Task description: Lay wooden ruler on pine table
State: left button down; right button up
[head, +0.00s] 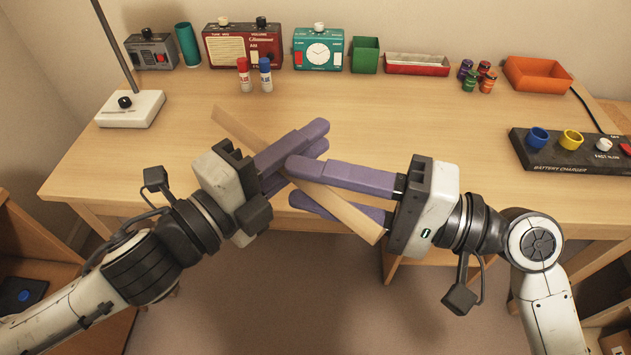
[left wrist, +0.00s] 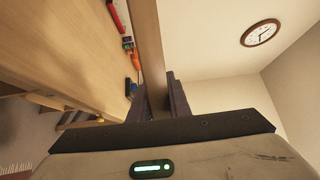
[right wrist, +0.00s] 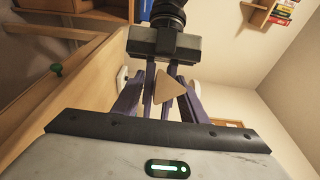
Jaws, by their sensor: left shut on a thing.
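The fingers of both grippers overlap closely in the head view.
A red and a blue glue stick (head: 265,75) stand behind the ruler's far end. A lamp base (head: 130,109) is at left, a battery charger (head: 570,150) at right. The table's middle is clear.

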grip_shut()
pick_arm(q)
jog(key=c, duration=1.6)
grip_release()
